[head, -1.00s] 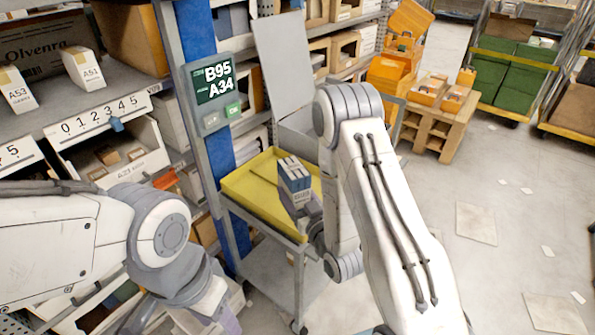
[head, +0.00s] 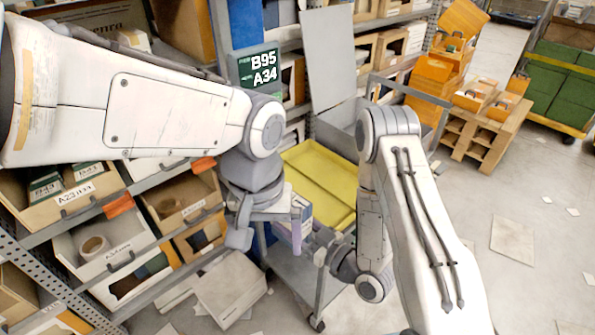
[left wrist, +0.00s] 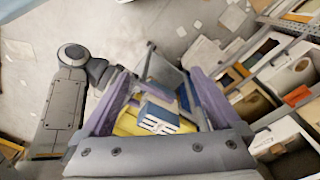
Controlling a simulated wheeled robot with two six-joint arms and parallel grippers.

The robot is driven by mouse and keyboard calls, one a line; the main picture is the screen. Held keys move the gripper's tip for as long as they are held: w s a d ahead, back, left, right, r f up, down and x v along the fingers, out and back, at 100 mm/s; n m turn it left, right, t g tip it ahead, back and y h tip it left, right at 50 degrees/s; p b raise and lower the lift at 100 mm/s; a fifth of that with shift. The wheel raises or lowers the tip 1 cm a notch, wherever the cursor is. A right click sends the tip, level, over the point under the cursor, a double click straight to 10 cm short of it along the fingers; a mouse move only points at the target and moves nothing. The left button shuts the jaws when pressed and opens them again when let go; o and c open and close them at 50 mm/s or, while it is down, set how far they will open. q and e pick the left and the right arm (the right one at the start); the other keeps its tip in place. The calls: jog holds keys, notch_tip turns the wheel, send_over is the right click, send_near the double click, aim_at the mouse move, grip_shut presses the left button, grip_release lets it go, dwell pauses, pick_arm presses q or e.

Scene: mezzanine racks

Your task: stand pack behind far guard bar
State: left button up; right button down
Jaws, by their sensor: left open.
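The pack, a small blue and white box with grey bands (head: 306,209), is held up in front of the yellow tray. My right gripper (head: 322,238) grips its lower part; its fingertips are partly hidden. My left gripper (head: 268,232) is open, with one finger close beside the pack on its left. In the left wrist view the pack (left wrist: 158,116) shows between the spread purple fingers (left wrist: 157,100); I cannot tell whether they touch it. I cannot clearly pick out the far guard bar.
A yellow tray (head: 334,167) on a grey cart stands just behind the pack. A post with a B95 A34 display (head: 261,68) rises behind my left arm. Racks with bins (head: 70,190) fill the left. Open floor (head: 500,200) lies to the right.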

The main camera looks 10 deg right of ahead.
pick_arm(q)
jog(key=w+d+n, duration=0.2)
jog(key=w+n, duration=0.1)
jog(key=w, duration=0.1)
jog(key=w+d+r+n+y, duration=0.1)
jog(key=w+d+n, duration=0.1)
jog(key=w, duration=0.3)
jog(key=w+d+n, duration=0.2)
jog(key=w+n, duration=0.2)
jog(key=w, duration=0.1)
jog(key=shift+w+d+r+n+t, duration=0.2)
jog(key=shift+r+n+t, duration=0.15)
jog(key=shift+n+t, duration=0.05)
notch_tip(320, 180, down, 12)
jog(key=w+a, duration=0.1)
jog(key=shift+w+r+y, duration=0.2)
jog(key=shift+w+y, duration=0.05)
jog(key=shift+y, duration=0.05)
jog(key=shift+d, duration=0.1)
grip_shut()
pick_arm(e)
jog(key=shift+a+r, duration=0.1)
jog(key=shift+c, duration=0.9)
grip_release()
jog(key=shift+o, duration=0.7)
